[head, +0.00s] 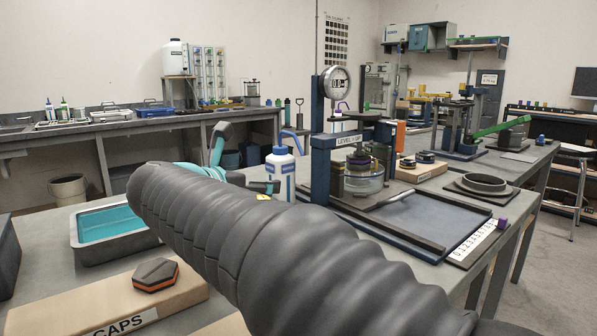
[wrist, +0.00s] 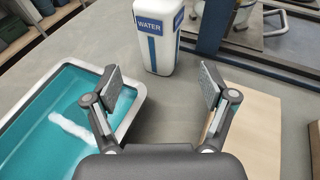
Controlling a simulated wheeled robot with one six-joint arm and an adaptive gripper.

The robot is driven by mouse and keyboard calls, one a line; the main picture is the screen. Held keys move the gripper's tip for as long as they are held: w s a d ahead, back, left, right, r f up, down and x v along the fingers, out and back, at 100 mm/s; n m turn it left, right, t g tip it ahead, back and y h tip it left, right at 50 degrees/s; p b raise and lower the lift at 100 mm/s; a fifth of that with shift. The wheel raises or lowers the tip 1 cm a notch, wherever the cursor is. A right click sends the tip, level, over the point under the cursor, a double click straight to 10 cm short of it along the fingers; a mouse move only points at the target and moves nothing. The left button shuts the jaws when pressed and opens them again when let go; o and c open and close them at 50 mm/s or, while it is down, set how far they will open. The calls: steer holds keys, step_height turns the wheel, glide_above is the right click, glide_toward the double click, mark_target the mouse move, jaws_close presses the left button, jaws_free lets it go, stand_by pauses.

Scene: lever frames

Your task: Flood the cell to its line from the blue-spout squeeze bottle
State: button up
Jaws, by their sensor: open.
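The blue-spout squeeze bottle (head: 281,172) is white with a blue label and stands upright on the near bench, left of the press frame. In the wrist view the bottle (wrist: 157,48), marked WATER, stands just beyond my fingertips, apart from them. My gripper (head: 247,160) is open and empty in front of the bottle; its two fingers (wrist: 160,88) are spread wide. The cell (head: 362,183) is a clear round vessel under the dial-gauge press frame marked LEVEL UP. Its fill line and any liquid level are too small to tell. My arm hides part of the bench.
A tray of turquoise liquid (head: 98,258) lies left of my arm, with a CAPS board (head: 105,305) and dark cap (head: 156,274) in front. The press's blue post (head: 318,140) rises close right of the bottle. Bare bench shows between tray and bottle.

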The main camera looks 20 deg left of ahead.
mark_target(280, 167)
steer(key=shift+x, duration=5.55)
steer(key=shift+c, duration=0.2)
steer(key=c, duration=0.6)
steer(key=shift+r, duration=0.1)
steer(key=shift+r, duration=0.1)
steer(key=shift+r, duration=1.4)
